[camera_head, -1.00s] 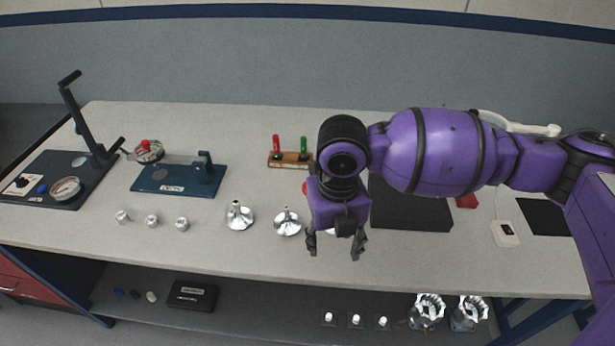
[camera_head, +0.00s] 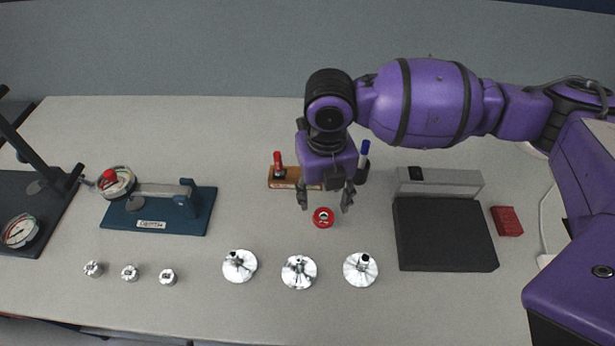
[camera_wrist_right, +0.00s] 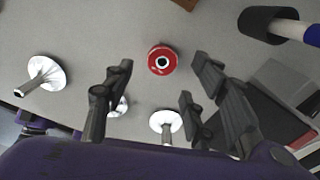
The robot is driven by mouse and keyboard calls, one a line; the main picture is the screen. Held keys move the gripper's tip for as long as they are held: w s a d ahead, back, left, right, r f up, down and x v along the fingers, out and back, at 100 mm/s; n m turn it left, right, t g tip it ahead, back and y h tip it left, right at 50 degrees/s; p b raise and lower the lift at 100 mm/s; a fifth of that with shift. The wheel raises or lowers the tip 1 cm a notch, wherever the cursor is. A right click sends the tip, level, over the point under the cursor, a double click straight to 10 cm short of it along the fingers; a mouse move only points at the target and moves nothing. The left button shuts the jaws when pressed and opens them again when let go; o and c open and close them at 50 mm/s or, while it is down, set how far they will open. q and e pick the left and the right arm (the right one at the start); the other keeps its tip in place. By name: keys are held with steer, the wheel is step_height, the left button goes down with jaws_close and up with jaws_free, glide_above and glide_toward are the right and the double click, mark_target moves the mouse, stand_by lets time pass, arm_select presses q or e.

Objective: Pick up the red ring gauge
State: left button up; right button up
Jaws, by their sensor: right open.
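The red ring gauge (camera_head: 323,217) is a small round red piece with a dark centre, lying flat on the grey bench. In the wrist view the red ring gauge (camera_wrist_right: 162,60) shows beyond the fingertips, between their lines. My right gripper (camera_head: 325,200) is open and empty, pointing down above and just behind the ring, apart from it. Its fingers (camera_wrist_right: 160,88) are spread in the wrist view. My left gripper is not in view.
Several silver flanged housings (camera_head: 299,271) stand in front of the ring. A wooden stand (camera_head: 283,178) with a red-handled piece is behind it. A black plate (camera_head: 444,234) and a red box (camera_head: 507,221) lie to the right. A blue gauge fixture (camera_head: 160,213) stands left.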

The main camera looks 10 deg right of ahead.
mark_target(322, 213)
steer(key=shift+s+f, duration=0.2)
steer(key=shift+f, duration=0.35)
steer(key=shift+s+f, duration=0.2)
steer(key=shift+f, duration=0.3)
step_height(322, 213, down, 4)
steer(key=shift+w+r, duration=0.15)
steer(key=shift+f, duration=0.25)
steer(key=shift+c, duration=0.5)
steer(key=c, duration=1.1)
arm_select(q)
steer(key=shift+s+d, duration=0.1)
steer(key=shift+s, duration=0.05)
arm_select(e)
steer(key=shift+c, duration=0.2)
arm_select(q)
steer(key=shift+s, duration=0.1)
